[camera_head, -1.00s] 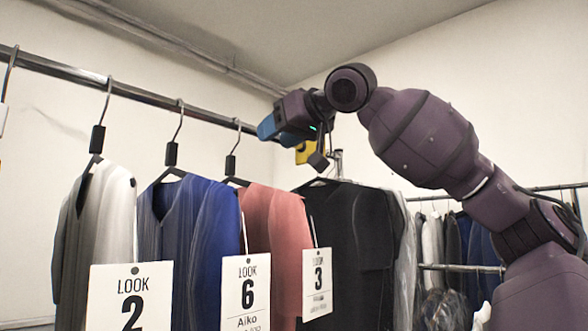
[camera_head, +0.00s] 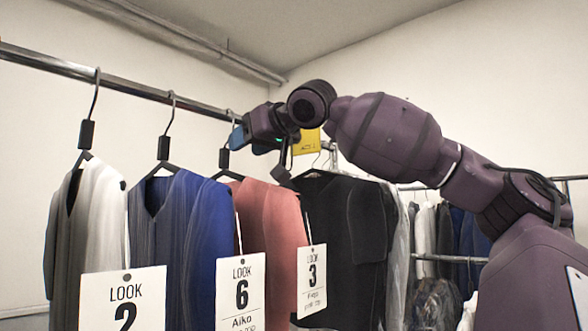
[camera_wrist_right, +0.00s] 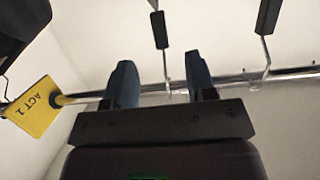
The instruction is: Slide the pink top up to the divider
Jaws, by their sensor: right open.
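The pink top (camera_head: 272,218) hangs on the rail between the blue top and the black top, with a "LOOK 3" tag (camera_head: 312,278). Its hanger (camera_head: 224,158) has a black block below the hook. My right gripper (camera_head: 248,142) is open at rail height, just right of that hook. In the right wrist view, a hanger hook (camera_wrist_right: 163,58), apparently the pink top's, shows between the two blue fingers, seemingly untouched. The yellow divider (camera_head: 306,142), marked "ACT 1" (camera_wrist_right: 35,107), is on the rail right of the gripper, partly hidden by my arm. My left gripper is out of view.
The rail (camera_head: 130,88) runs along the wall. The blue top (camera_head: 190,230) with tag 6 and a grey-white top (camera_head: 90,220) with tag 2 hang left. The black top (camera_head: 350,225) hangs right of the pink one. Another clothes rack (camera_head: 450,258) stands behind at right.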

